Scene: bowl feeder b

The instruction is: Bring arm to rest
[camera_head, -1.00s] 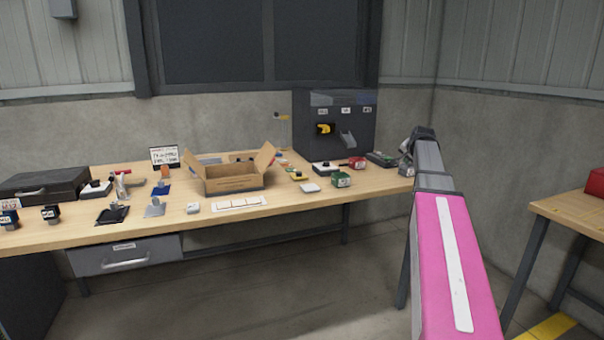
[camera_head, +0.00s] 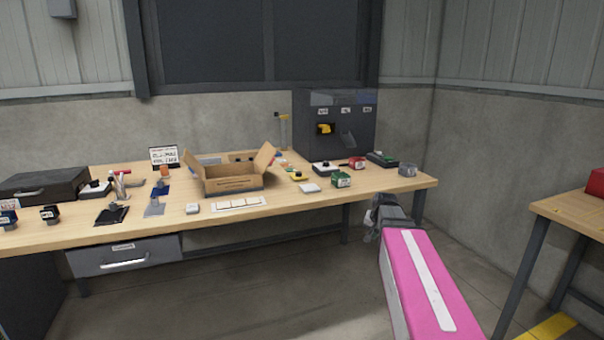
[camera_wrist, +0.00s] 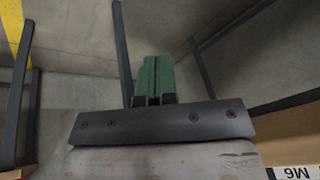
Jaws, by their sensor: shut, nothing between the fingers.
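My arm, with its pink link, reaches in from the lower right in the head view. My gripper (camera_head: 372,217) hangs low in front of the workbench's right part, below the tabletop edge, and its fingertips are small and hard to make out there. In the wrist view my gripper (camera_wrist: 154,80) shows its green fingers together with nothing between them. Concrete floor and bench legs lie beyond the fingers. The workbench (camera_head: 290,204) stands apart from my gripper.
On the bench stand an open cardboard box (camera_head: 232,184), a dark feeder machine (camera_head: 335,120), a green block (camera_head: 341,180) and a grey round item (camera_head: 407,170). A second table (camera_head: 575,212) with a red box (camera_head: 596,182) stands at right. Floor between them is clear.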

